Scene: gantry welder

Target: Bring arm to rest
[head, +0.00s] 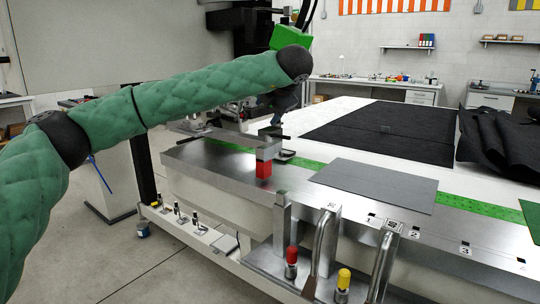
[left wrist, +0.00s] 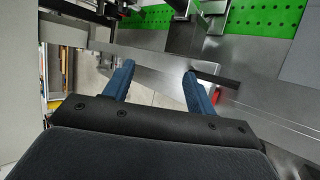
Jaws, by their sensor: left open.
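My left arm, in a green padded sleeve, reaches across the head view from the left. Its left gripper (head: 281,108) hangs dark and partly hidden below the wrist, above the far left end of the metal welding table (head: 205,160). In the left wrist view the two blue fingers of the left gripper (left wrist: 156,70) stand apart with nothing between them. A steel bar and the table edge show beyond them. My right gripper is in neither view.
A grey plate (head: 375,185) lies to the right. Upright handles (head: 322,245) and red and yellow knobs line the front edge.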

